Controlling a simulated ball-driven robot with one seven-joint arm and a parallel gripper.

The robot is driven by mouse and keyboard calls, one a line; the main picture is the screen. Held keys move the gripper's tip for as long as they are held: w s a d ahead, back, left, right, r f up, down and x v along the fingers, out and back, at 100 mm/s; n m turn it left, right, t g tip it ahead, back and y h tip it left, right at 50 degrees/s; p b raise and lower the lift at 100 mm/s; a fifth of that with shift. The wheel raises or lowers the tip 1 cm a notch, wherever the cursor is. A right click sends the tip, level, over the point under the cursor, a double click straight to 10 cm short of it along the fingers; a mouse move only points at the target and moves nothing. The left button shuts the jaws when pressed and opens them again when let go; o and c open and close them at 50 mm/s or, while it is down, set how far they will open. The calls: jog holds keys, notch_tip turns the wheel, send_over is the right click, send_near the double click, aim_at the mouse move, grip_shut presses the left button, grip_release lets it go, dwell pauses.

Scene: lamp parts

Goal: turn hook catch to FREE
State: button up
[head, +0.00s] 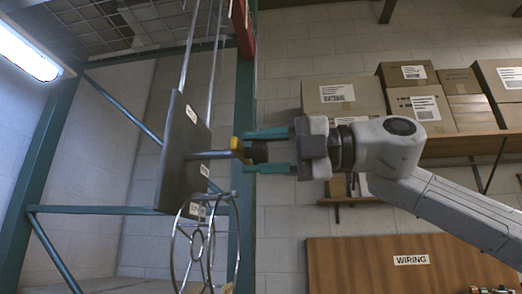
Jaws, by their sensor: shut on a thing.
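A dark tilted board (178,150) hangs left of centre with small white labels too small to read. A grey rod (207,154) sticks out of it to the right, apparently the hook catch. My gripper (253,150) reaches in from the right. The fingertips partly frame the yellow piece. I cannot read which setting the catch is at.
A round metal wire frame (207,262) hangs just below the catch. Thin rods rise above the board. A teal post (245,215) stands behind. Cardboard boxes (342,94) sit on a shelf at the right, above a brown WIRING board (350,266).

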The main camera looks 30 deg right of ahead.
jog(key=shift+f+m, duration=0.1)
jog(key=shift+m, duration=0.4)
jog(key=o, duration=1)
jog(key=shift+o, duration=0.2)
jog(key=b+v, duration=0.2)
jog(key=v, duration=0.8)
jog(key=shift+s+d+b, duration=0.2)
jog(key=shift+d+b, duration=0.1)
jog(key=shift+d, duration=0.05)
